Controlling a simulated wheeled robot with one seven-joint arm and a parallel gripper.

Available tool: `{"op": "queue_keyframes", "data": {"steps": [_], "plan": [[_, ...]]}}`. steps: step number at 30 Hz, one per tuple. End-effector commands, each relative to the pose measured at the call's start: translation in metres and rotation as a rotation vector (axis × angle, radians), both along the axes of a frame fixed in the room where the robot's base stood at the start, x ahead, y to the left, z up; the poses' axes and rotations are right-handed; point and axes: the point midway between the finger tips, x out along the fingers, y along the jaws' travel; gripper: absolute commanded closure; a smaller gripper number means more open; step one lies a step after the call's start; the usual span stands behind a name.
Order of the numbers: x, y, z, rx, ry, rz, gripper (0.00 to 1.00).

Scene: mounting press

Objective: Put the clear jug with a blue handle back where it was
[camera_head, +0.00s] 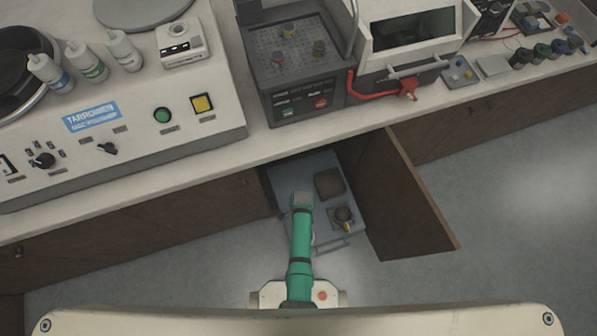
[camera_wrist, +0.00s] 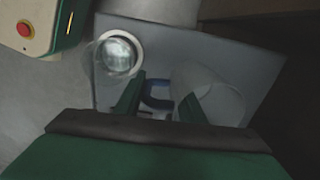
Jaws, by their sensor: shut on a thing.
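My gripper (camera_wrist: 158,100) is shut on the blue handle (camera_wrist: 157,104) of a clear jug (camera_wrist: 212,92). The jug's see-through body shows to the right of the fingers in the wrist view, over a grey shelf (camera_wrist: 225,50). I cannot tell whether its base touches the shelf. In the head view my gripper (camera_head: 302,199) is over the grey pull-out shelf (camera_head: 290,172) in the open cupboard. The jug is not clear in that view.
A clear round vessel with a pale ring (camera_wrist: 118,52) is left of the fingers. The open cupboard door (camera_head: 405,195) stands to the right, the worktop (camera_head: 255,150) above.

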Motion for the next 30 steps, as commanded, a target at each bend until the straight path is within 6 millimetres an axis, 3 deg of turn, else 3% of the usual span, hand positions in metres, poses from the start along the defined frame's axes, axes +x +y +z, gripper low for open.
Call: {"op": "queue_keyframes", "data": {"steps": [15, 29, 30], "plan": [[0.004, 0.008, -0.042, 0.000, 0.001, -0.003, 0.98], [0.004, 0.008, -0.048, 0.000, -0.001, -0.003, 0.98], [0.004, 0.008, -0.048, 0.000, -0.001, -0.004, 0.57]]}}
